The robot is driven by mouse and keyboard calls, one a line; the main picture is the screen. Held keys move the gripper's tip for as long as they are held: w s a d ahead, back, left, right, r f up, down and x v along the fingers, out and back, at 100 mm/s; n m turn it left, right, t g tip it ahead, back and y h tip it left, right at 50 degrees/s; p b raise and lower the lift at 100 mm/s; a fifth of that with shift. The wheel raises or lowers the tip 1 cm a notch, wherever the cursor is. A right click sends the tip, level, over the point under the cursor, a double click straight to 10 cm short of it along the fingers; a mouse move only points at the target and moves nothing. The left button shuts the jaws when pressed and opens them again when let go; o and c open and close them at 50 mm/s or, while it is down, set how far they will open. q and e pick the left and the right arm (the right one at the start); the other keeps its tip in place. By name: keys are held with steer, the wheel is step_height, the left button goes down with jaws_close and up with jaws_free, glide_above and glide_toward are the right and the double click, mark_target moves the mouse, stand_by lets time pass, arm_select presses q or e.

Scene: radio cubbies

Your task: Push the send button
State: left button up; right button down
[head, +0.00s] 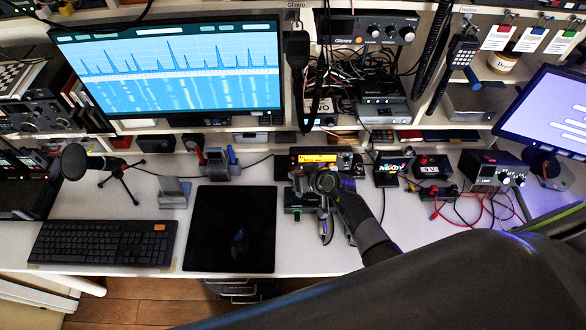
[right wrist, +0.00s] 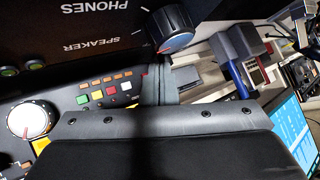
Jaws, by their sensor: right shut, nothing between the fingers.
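My right gripper (head: 322,180) reaches in from the lower right in the head view. It is shut and empty, close in front of a small radio with a lit amber display (head: 318,158). In the right wrist view the dark gripper body (right wrist: 180,145) fills the lower middle, and its fingertips are not clear. Beyond it is a dark panel with small coloured buttons, including a red button (right wrist: 111,91) and a yellow button (right wrist: 97,95). I cannot read a label marking the send button. I cannot tell whether the gripper touches the panel. My left gripper is not in view.
A large knob (right wrist: 172,28) stands out beside the words PHONES and SPEAKER; a pale knob (right wrist: 28,118) is at left. On the desk are a black mat (head: 205,245), a keyboard (head: 103,243), a microphone (head: 85,162) and a power supply with red leads (head: 490,170). Shelves stand behind.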

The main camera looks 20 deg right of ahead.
steer(key=shift+w, duration=0.15)
stand_by(0.4)
steer(key=shift+w+d+f+p, duration=0.1)
steer(key=shift+w+d+p, duration=0.05)
steer(key=shift+w+p, duration=0.15)
stand_by(0.5)
steer(key=shift+s+p, duration=0.2)
steer(key=shift+p, duration=0.4)
steer(key=shift+s+r, duration=0.15)
steer(key=shift+r, duration=0.05)
steer(key=shift+s+f+p, duration=0.1)
steer(key=shift+s+p, duration=0.05)
steer(key=shift+p, duration=0.15)
